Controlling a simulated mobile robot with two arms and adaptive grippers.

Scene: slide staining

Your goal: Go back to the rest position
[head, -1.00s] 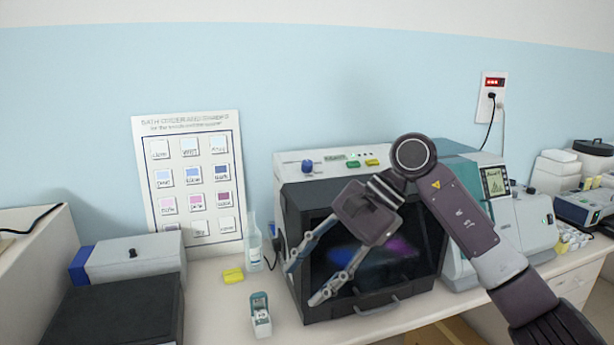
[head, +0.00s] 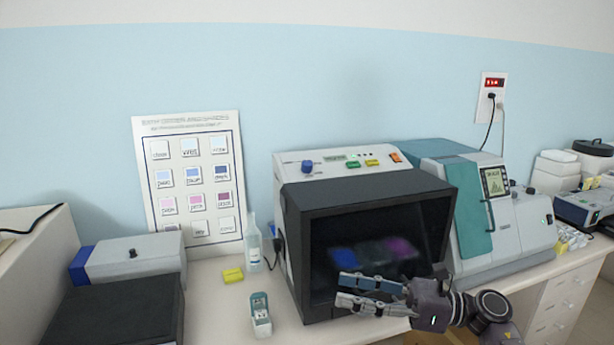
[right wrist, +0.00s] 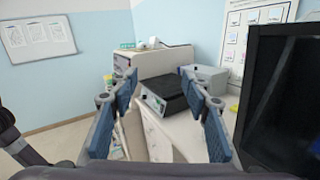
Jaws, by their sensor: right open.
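My right gripper (head: 350,293) is low in front of the black-framed staining machine (head: 370,190), near the bench's front edge. Its fingers point left, and it is open with nothing between them. In the right wrist view, the two blue-padded fingers (right wrist: 160,105) stand wide apart, with the black-topped device (right wrist: 166,92) seen beyond them. The machine's dark front also shows at the right of the right wrist view (right wrist: 285,100). My left gripper is in neither view.
The bench (head: 215,310) is bare around the small box.

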